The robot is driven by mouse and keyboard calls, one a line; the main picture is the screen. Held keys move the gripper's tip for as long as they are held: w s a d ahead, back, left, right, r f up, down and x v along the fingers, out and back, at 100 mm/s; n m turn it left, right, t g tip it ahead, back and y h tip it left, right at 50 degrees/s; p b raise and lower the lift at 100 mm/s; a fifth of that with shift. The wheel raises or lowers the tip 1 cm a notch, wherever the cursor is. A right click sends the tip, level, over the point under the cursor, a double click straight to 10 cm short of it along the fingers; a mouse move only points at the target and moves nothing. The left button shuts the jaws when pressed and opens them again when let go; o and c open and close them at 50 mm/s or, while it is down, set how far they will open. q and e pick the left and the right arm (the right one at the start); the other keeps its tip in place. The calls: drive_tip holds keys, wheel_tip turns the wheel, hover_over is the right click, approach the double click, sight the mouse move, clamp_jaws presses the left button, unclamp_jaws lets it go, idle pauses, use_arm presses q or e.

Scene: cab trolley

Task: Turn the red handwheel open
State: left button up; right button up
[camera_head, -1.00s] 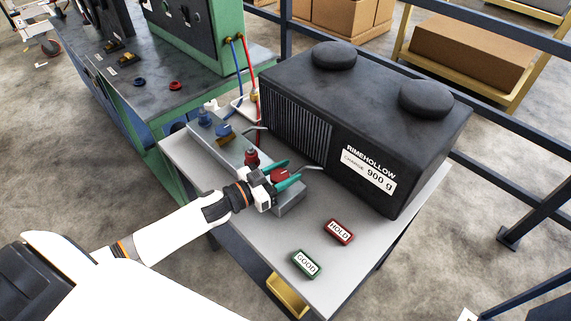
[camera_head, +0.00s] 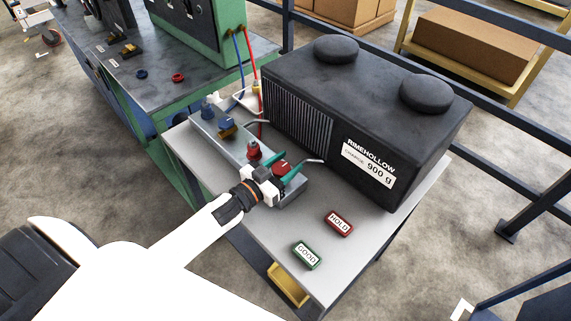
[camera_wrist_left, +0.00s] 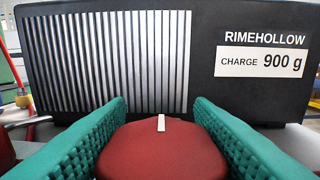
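The red handwheel (camera_head: 281,168) sits at the near end of the grey valve block on the bench. It fills the lower middle of the left wrist view (camera_wrist_left: 160,155), and its white mark points straight away from me. My right gripper is not in these views.
A large black RIMEHOLLOW unit (camera_head: 365,115) stands just behind the valve block (camera_head: 225,142). Another red fitting (camera_head: 253,151) and a blue one (camera_head: 227,125) are on the block. A red HOLD tag (camera_head: 339,223) and green GOOD tag (camera_head: 306,255) lie on the bench (camera_head: 265,225).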

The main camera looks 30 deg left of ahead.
use_arm(q)
drive_tip(key=shift+o, duration=1.3)
drive_tip(key=b+v, duration=0.1)
drive_tip(key=v, duration=0.9)
drive_tip(key=shift+s+a, duration=0.1)
drive_tip(key=shift+s, duration=0.2)
drive_tip(key=shift+s+a, duration=0.25)
drive_tip(key=shift+s, duration=0.45)
